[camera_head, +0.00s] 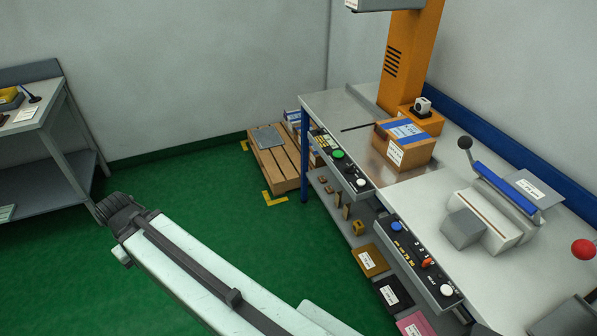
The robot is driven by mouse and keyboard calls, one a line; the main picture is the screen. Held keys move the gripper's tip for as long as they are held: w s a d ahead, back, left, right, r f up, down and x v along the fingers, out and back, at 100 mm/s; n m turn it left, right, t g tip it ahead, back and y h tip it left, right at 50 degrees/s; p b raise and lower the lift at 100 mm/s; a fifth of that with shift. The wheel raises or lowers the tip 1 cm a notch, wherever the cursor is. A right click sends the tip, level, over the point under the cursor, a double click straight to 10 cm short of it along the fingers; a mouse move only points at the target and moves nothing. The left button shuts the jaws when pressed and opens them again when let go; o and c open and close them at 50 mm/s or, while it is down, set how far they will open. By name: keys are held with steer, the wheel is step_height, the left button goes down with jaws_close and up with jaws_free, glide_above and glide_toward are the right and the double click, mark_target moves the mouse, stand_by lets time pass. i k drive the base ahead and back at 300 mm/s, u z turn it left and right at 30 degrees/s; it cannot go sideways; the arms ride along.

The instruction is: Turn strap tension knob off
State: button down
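Two black control panels sit along the front edge of the workbench. The nearer panel (418,258) has a blue knob (397,226), an orange-red control (428,263) and a white knob (446,290). The farther panel (340,160) has a green button (338,154) and a white knob (361,183). The labels are too small to read, so I cannot tell which control is the strap tension knob. My arm reaches up-left over the floor, and its dark ribbed end (120,214) is well left of both panels. No separate fingers can be made out there.
A taped carton (405,146) and a grey-white tape device (488,218) stand on the workbench (345,103). An orange column (408,60) rises behind. Bins and small parts fill the lower shelf. A wooden pallet (275,168) lies beyond. Green floor (235,225) is open between.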

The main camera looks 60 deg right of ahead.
mark_target(349, 169)
steer(key=z, duration=1.65)
steer(key=i, duration=0.25)
steer(key=z, duration=0.05)
steer(key=k, duration=0.8)
steer(key=z, duration=0.35)
steer(key=i, duration=0.45)
